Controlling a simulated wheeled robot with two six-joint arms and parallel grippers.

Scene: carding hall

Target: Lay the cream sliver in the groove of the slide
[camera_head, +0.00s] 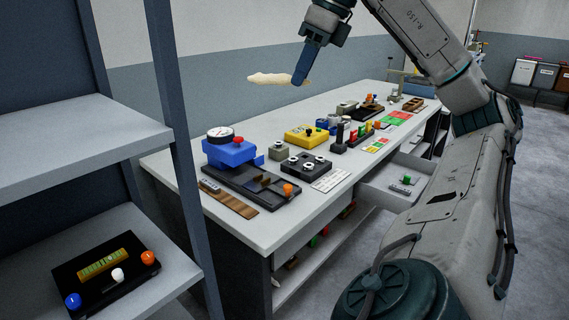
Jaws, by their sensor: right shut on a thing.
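My right gripper (300,78) hangs in the air at the top of the view, fingers pointing down. It is shut on the cream sliver (267,79), a pale, lumpy strand that sticks out to the left of the fingers, well clear of the table. Below on the table is a long black base (240,182) with a blue block and round dial at its far end, an orange knob and a brown strip alongside; this may be the slide. Its groove cannot be made out clearly. My left gripper is not in view.
The long grey table (310,225) holds several devices, among them a yellow box (304,136) and a black box with pale knobs (305,166). A drawer (399,185) stands open at its right side. A shelf (190,270) at left bears a black panel (72,275).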

